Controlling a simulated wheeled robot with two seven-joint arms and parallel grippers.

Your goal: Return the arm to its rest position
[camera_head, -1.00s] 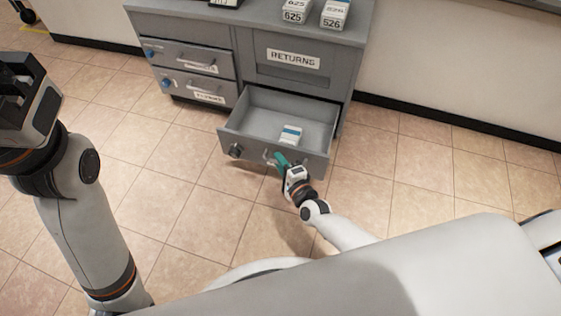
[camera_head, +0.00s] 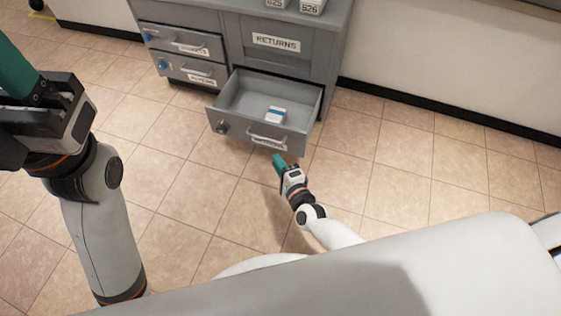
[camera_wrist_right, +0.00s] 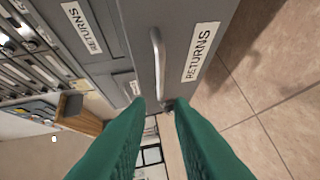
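My right gripper (camera_head: 278,162) is in front of the open lower right drawer (camera_head: 232,124), a little apart from its handle (camera_head: 268,142). In the right wrist view the two green fingers (camera_wrist_right: 156,105) are spread with nothing held between them, and the handle (camera_wrist_right: 158,60) lies beyond their tips. My left arm stands raised at the left of the head view. Its gripper (camera_head: 12,75) is only partly in view, with one green finger showing, so its opening cannot be judged.
The grey cabinet (camera_head: 210,18) has a RETURNS label (camera_head: 276,42) above the open drawer. A white box with a blue stripe (camera_head: 276,115) lies in the drawer. Two closed drawers (camera_head: 190,72) are at the left. The tiled floor (camera_head: 420,160) is clear to the right.

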